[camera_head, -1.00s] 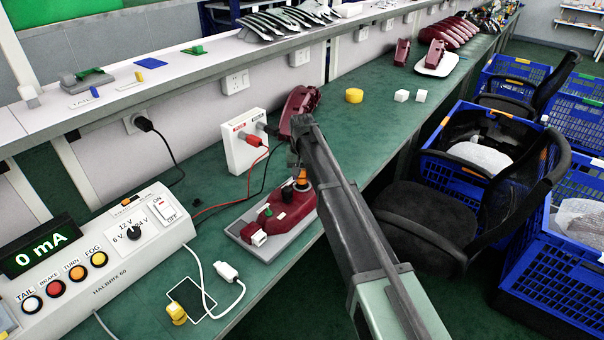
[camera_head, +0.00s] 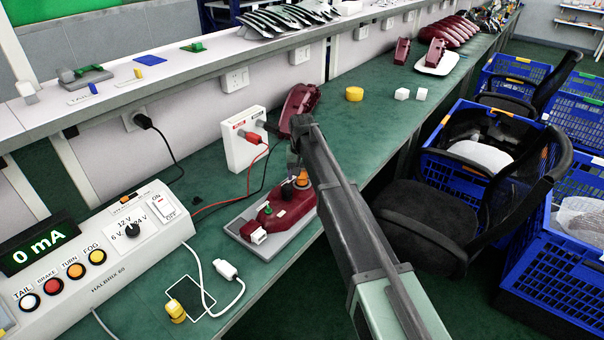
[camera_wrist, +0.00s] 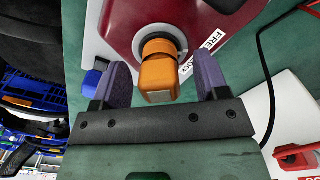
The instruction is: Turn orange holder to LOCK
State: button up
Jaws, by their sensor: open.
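The orange holder (camera_wrist: 158,72) sits in a round socket on the dark red lamp housing (camera_wrist: 120,20) in the wrist view. My gripper (camera_wrist: 164,84) is open, with one purple-grey finger on each side of the holder and a visible gap on both sides. A white label on the housing beside the socket is partly readable, with "FREE" and part of "LOCK" showing. In the head view the lamp housing (camera_head: 290,212) lies on a grey fixture (camera_head: 258,244), and the orange holder (camera_head: 302,180) shows just below my gripper.
A white socket box (camera_head: 243,140) with red and black leads stands behind the lamp. The control box (camera_head: 105,250) is at left, its display reading 0 mA. A white connector (camera_head: 226,270) lies in front.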

notch_tip(320, 180, up, 11)
jog(key=p, duration=1.1)
jog(key=shift+r, duration=0.1)
jog(key=shift+f, duration=0.2)
jog(key=shift+c, duration=0.2)
